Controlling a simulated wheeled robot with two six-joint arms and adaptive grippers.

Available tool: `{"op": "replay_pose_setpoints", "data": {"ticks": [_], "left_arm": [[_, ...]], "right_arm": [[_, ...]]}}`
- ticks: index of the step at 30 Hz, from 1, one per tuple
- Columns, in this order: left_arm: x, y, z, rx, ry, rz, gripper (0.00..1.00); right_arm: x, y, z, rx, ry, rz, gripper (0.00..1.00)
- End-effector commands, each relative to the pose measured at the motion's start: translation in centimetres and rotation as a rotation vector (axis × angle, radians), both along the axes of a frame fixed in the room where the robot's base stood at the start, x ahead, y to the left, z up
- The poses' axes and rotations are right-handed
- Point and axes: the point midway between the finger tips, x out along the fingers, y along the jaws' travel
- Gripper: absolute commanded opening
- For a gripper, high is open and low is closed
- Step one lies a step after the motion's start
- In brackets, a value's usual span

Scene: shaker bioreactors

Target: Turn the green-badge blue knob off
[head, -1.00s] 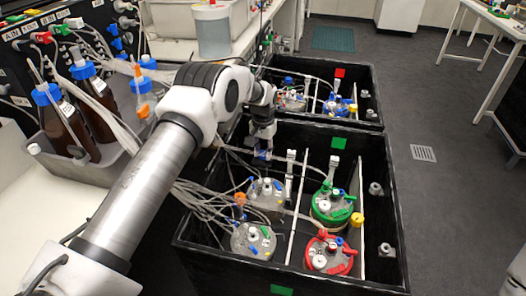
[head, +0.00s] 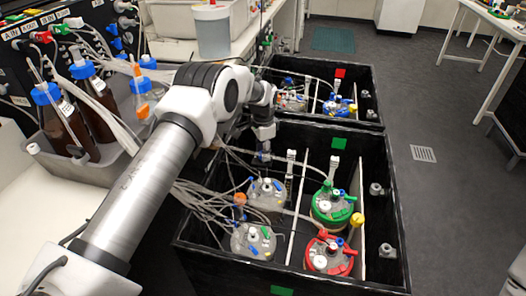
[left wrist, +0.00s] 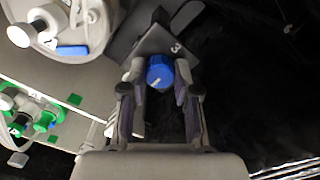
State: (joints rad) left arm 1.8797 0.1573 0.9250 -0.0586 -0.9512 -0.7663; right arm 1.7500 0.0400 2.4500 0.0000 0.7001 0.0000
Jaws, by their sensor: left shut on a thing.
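The blue knob (left wrist: 160,72) sits between the fingertips of my left gripper (left wrist: 160,88) in the left wrist view, in front of a grey plate marked "3" (left wrist: 163,42). The fingers are shut on the knob's sides. In the head view my left gripper (head: 263,150) reaches down inside the back left of the near black box (head: 350,285), where the knob is mostly hidden. My right gripper is not in view.
The near box holds several lidded vessels, including a green-ringed one (head: 333,207) and a red-ringed one (head: 329,257). Tubes (head: 205,200) run over its left wall. A second black box (head: 368,75) with a red badge (head: 340,73) stands behind. Brown bottles (head: 70,125) stand at left.

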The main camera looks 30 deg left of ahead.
Motion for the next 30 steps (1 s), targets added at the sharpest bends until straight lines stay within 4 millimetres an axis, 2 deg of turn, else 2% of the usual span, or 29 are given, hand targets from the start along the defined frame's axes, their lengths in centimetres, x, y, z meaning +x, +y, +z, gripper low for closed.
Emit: {"op": "replay_pose_setpoints", "data": {"ticks": [13, 14, 15, 25, 30], "left_arm": [[-0.2, -0.1, -0.3, -0.001, 0.006, -0.01, 0.0], [-0.2, -0.1, -0.3, -0.001, 0.006, -0.01, 0.41], [-0.2, -0.1, -0.3, -0.001, 0.006, -0.01, 0.55], [0.0, 0.0, 0.1, 0.0, 0.001, -0.009, 0.55], [0.0, 0.0, 2.6, -0.001, -0.001, -0.009, 0.55]], "right_arm": [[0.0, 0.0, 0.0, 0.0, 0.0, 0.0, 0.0], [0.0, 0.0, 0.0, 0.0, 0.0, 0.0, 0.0], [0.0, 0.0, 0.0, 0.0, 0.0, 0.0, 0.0], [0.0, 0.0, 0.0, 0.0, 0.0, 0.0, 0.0], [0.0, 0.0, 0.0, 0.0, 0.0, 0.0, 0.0]]}}
